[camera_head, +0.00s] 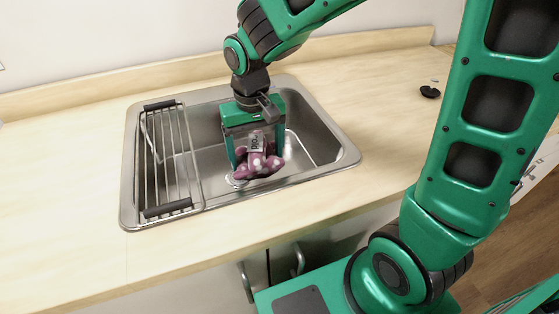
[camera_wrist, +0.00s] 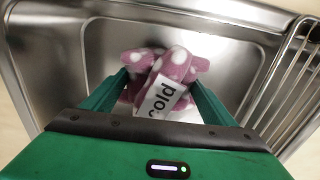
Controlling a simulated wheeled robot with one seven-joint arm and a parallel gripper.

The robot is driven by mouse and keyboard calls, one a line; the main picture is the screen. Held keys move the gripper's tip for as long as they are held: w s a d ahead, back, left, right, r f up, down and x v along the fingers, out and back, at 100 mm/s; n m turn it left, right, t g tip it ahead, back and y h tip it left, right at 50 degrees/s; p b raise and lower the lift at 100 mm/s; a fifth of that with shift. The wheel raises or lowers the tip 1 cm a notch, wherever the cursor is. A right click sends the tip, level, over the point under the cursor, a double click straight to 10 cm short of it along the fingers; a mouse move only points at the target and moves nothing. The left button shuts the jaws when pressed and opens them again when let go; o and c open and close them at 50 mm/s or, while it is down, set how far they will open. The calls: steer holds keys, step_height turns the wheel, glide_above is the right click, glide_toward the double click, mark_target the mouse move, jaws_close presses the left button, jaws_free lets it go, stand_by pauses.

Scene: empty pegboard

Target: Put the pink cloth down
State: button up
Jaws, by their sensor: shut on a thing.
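The pink cloth (camera_head: 262,165) has white dots and is bunched up inside the metal sink (camera_head: 336,163). A white label on it reads "old" or "cold" in the wrist view, where the cloth (camera_wrist: 196,66) shows between the two fingers. My gripper (camera_head: 258,152) points down into the sink and is shut on the cloth, with a green finger on each side. I cannot tell whether the cloth touches the bottom.
A wire rack (camera_head: 172,160) with black ends lies across the left side of the sink. Pale wooden counter (camera_head: 70,170) is bare to the left. A small black object (camera_head: 430,92) lies on the counter at the right. The sink walls surround my gripper.

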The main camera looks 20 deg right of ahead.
glide_above(284, 169)
step_height(284, 169, down, 8)
steer(key=shift+r, duration=0.1)
steer(key=shift+f, duration=2)
steer(key=shift+f, duration=0.1)
steer(key=o, duration=1.1)
steer(key=shift+c, duration=0.2)
step_height(284, 169, up, 12)
